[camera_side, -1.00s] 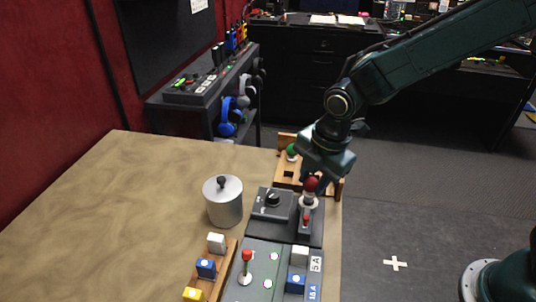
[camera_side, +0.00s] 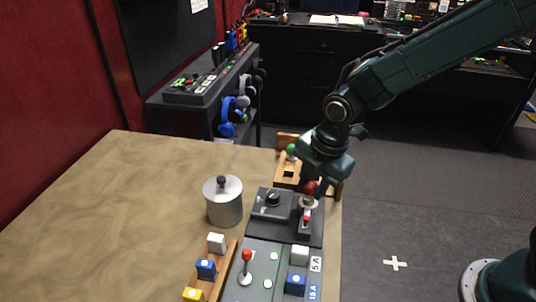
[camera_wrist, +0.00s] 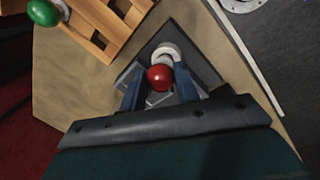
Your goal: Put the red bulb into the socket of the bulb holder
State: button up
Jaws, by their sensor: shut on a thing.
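The red bulb (camera_side: 310,187) is held by my gripper (camera_side: 312,182) directly above the bulb holder (camera_side: 305,228), a dark stand with a small red part on its front. A white ring (camera_side: 308,202) shows at the holder's top, just under the bulb. In the wrist view the red bulb (camera_wrist: 160,77) sits between the two blue-grey fingers (camera_wrist: 160,92), and the white ring (camera_wrist: 167,52) lies close beyond it, partly covered by the bulb. The bulb's lower end is hidden, so I cannot tell whether it is in the socket.
A wooden rack (camera_wrist: 112,22) with a green bulb (camera_wrist: 43,12) stands behind. A dial box (camera_side: 271,203) is left of the holder, and a lidded metal pot (camera_side: 223,202) is further left. Coloured buttons (camera_side: 206,267) and a red-topped lever (camera_side: 246,262) are in front.

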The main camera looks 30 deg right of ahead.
jog(key=shift+f, duration=0.55)
dwell(0.9)
jog(key=o, duration=1.2)
jog(key=shift+r, duration=0.1)
jog(key=shift+r, duration=3.4)
